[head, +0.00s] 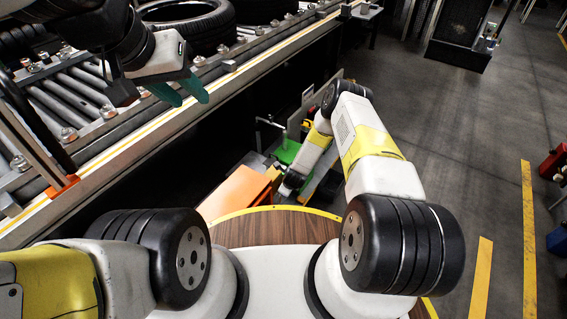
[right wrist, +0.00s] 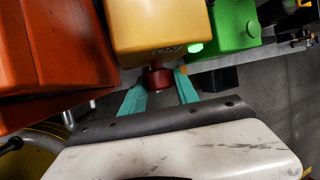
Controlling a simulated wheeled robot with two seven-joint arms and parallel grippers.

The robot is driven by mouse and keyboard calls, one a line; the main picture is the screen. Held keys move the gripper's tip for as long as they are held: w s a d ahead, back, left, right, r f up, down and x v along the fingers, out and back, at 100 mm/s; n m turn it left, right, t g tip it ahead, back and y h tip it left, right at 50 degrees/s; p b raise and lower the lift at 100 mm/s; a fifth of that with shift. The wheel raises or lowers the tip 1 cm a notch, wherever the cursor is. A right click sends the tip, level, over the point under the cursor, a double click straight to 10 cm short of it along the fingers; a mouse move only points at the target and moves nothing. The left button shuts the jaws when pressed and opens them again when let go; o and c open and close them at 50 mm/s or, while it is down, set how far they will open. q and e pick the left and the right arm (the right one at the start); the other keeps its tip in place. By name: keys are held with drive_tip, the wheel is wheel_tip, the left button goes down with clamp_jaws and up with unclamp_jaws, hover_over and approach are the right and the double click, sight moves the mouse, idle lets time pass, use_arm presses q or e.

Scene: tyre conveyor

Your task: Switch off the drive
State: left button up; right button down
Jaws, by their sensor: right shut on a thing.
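A yellow box (right wrist: 160,30) fills the upper middle of the right wrist view, with a dark red knob (right wrist: 158,79) at its lower face. My right gripper (right wrist: 160,88) has its teal fingers on either side of the knob and is shut on it. In the head view my right arm reaches down beside the conveyor, and its fingers are hidden there. My left gripper (head: 188,94) is over the conveyor edge, its teal fingers apart and empty. Which way the knob is turned cannot be told.
An orange box (head: 238,192) and a green box (head: 288,152) flank the yellow box. The roller conveyor (head: 75,95) runs along the left, with a tyre (head: 188,22) at the top. Open floor (head: 450,120) lies to the right.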

idle(0.4)
drive_tip(key=c, duration=0.9)
unclamp_jaws()
drive_tip(key=a+v, duration=0.1)
drive_tip(key=v, duration=0.6)
drive_tip(key=shift+s+d+r, duration=0.2)
drive_tip(key=shift+d+r, duration=0.15)
drive_tip(key=shift+d, duration=0.15)
